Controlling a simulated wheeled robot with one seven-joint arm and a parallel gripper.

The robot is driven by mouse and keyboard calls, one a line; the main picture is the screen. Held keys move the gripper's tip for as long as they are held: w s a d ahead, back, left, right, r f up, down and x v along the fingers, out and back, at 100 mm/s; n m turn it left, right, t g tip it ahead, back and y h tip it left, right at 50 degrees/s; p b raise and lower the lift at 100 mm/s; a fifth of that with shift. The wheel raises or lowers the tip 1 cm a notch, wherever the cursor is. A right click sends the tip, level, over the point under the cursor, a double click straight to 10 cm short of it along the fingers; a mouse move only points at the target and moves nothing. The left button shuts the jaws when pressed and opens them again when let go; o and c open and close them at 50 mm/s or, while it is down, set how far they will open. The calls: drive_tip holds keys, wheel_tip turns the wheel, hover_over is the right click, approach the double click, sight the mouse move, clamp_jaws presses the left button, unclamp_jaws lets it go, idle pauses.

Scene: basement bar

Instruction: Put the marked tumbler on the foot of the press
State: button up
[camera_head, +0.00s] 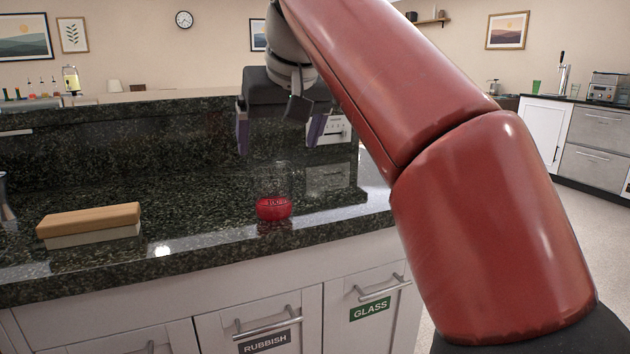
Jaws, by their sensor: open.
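A clear tumbler (273,207) with red liquid in its lower part and a pale marking on its side stands upright on the dark granite counter. My gripper (280,142) is open and points down above the tumbler, with its two dark purple fingers spread wide. It is apart from the tumbler and holds nothing. I cannot pick out the press or its foot in this view; my arm covers part of the right side.
A wooden-backed block (90,225) lies on the counter (195,205) to the left. A metal object (3,195) is cut off at the left edge. A raised granite ledge (120,115) runs behind. Drawers labelled rubbish (265,342) and glass (370,309) are below.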

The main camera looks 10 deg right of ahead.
drive_tip(key=s+d+f+m, duration=0.1)
drive_tip(key=s+d+f, duration=0.6)
drive_tip(key=f, duration=0.4)
drive_tip(key=shift+s+d+m+h, duration=0.3)
drive_tip(key=shift+s+d+h, duration=0.1)
drive_tip(key=shift+d, duration=0.25)
drive_tip(key=shift+o, duration=0.2)
drive_tip(key=s+d+f, duration=0.2)
drive_tip(key=s+f, duration=0.4)
drive_tip(key=f, duration=0.4)
drive_tip(key=s+d+f+m+h, duration=0.1)
drive_tip(key=s+d+f, duration=0.2)
drive_tip(key=s+f, duration=0.3)
wheel_tip(320, 180, down, 5)
drive_tip(key=shift+s+d+f+m+g, duration=0.15)
drive_tip(key=shift+s+d+m+g, duration=0.15)
drive_tip(key=shift+s+g, duration=0.1)
drive_tip(key=shift+w+a, duration=0.1)
